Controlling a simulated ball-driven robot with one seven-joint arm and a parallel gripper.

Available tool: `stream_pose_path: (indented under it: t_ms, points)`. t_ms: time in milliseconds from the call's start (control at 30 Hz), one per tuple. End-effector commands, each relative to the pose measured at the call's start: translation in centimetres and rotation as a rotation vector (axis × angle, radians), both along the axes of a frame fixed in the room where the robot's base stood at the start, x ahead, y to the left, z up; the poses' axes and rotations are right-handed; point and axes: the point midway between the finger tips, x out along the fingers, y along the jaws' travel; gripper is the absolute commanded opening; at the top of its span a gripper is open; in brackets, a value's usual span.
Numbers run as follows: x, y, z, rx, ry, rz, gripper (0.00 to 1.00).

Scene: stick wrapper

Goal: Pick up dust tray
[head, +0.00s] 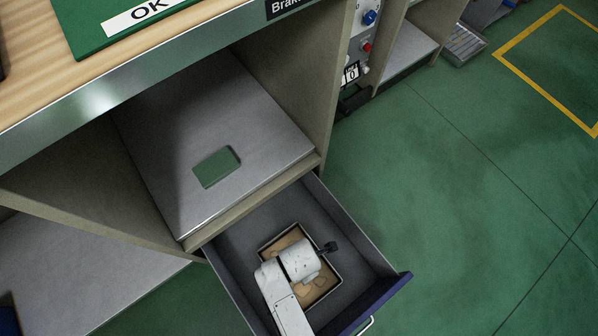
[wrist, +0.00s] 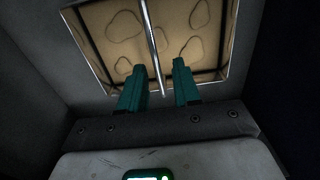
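The dust tray (head: 286,241) is a shallow rectangular tray with a thin rim and a tan bottom. It lies inside the open drawer, partly hidden by my arm. In the wrist view the tray (wrist: 197,50) fills the upper part, with rounded outlines on its bottom and a thin metal bar (wrist: 153,38) crossing it. My gripper (wrist: 157,66) has two teal fingers, apart, over the tray's near edge. The bar's near end shows between them; I cannot tell whether either finger touches it. In the head view my wrist hides the fingers.
The grey drawer (head: 237,231) is pulled out, and its walls stand close around the tray and my arm. Its blue front (head: 391,293) has a handle (head: 366,326). A green block (head: 216,167) lies on the shelf (head: 255,124) above. Green floor to the right is clear.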

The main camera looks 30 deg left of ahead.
Motion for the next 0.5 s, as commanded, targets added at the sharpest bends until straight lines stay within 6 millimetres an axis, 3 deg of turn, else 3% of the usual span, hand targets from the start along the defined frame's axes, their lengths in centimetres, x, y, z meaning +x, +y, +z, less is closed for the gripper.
stream_pose_path:
  t_ms: [267, 500]
  points:
    - [0.1, 0.2, -1.7, 0.0, 0.0, 0.0, 0.32]
    - [0.2, 0.6, -5.0, -0.001, 0.0, -0.001, 0.32]
